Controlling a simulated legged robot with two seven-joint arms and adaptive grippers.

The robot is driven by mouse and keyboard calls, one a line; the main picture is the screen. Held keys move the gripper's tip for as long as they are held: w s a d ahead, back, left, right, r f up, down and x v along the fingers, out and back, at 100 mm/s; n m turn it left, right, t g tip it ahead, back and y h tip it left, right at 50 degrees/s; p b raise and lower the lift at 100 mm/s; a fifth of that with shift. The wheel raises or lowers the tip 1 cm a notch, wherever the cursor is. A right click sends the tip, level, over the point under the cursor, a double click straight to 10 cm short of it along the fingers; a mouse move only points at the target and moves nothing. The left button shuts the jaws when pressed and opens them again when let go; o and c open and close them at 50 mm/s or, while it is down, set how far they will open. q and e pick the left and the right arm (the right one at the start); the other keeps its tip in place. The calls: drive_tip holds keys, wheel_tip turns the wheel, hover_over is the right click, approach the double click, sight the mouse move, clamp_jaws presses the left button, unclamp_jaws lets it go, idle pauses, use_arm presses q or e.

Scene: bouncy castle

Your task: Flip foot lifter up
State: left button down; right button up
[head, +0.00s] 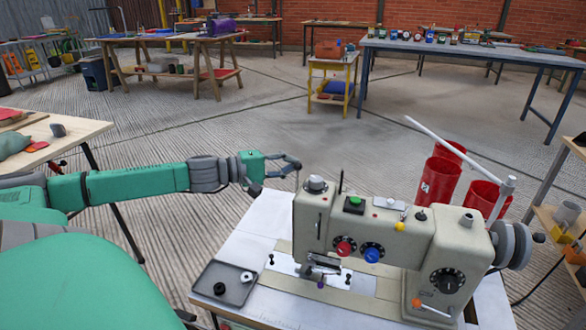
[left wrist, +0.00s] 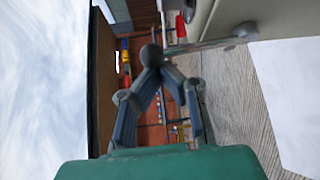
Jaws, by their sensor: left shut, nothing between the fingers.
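A beige sewing machine (head: 400,236) stands on a white table (head: 262,222). Its needle and presser foot area (head: 322,262) is at the lower left of its head. A small purple-tipped part (head: 321,282) shows there; I cannot tell whether it is the foot lifter. My left gripper (head: 297,165) is shut and empty, just behind and left of the machine's head top. In the left wrist view its fingertips (left wrist: 150,56) meet, and part of the machine's pale body (left wrist: 222,18) is at upper right. My right gripper is not in view.
A dark tray (head: 225,283) with small round parts sits on the table's left side. The floor behind the table is mostly open.

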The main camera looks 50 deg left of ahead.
sight(296, 169)
use_arm(q)
drive_tip(key=shift+s+d+r+m+t+b, duration=0.15)
drive_tip(key=shift+s+d+b, duration=0.15)
drive_tip(key=shift+s, duration=0.2)
drive_tip(key=shift+s+d+f+m+t+b, duration=0.1)
drive_tip(key=shift+s+d+m+b, duration=0.15)
drive_tip(key=shift+s, duration=0.3)
drive_tip(key=shift+s+d+r+m+t+b, duration=0.1)
drive_tip(key=shift+s+d+t+b, duration=0.1)
drive_tip(key=shift+s+d, duration=0.25)
drive_tip(key=shift+a, duration=0.1)
